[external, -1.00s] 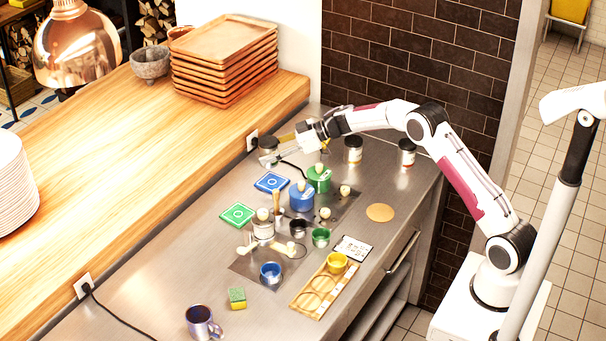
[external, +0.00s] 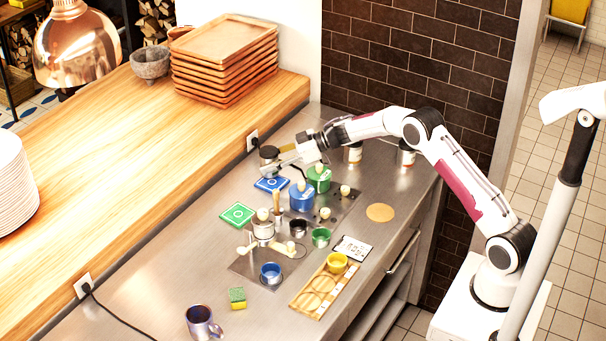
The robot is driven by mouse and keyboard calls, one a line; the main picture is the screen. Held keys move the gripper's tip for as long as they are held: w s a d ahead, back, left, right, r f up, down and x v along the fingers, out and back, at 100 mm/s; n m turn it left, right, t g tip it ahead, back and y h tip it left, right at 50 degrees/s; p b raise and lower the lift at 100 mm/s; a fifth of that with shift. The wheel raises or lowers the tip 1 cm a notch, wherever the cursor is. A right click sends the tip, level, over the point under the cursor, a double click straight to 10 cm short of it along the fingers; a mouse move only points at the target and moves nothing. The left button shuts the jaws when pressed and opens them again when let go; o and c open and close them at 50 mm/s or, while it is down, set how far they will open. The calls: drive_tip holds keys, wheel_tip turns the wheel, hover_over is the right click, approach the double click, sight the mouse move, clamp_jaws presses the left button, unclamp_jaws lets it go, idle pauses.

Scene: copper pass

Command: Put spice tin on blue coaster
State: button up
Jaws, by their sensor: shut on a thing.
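The spice tin (external: 268,153), a small jar-like tin with a dark lid, shows at the back left of the steel counter, partly hidden by my gripper. My gripper (external: 270,169) is shut on the tin, its fingers reaching left beside it. The blue coaster (external: 271,184), a square with a pale ring mark, lies just in front of and below the gripper in the picture. I cannot tell how high the tin is above the counter.
Two similar tins (external: 355,152) (external: 407,155) stand at the back right. A green coaster (external: 238,215) lies nearer the front. The wooden ledge (external: 190,125) rises on the left.

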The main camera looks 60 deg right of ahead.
drive_tip(key=shift+f, duration=0.1)
drive_tip(key=o, duration=1.2)
drive_tip(key=v, duration=1.2)
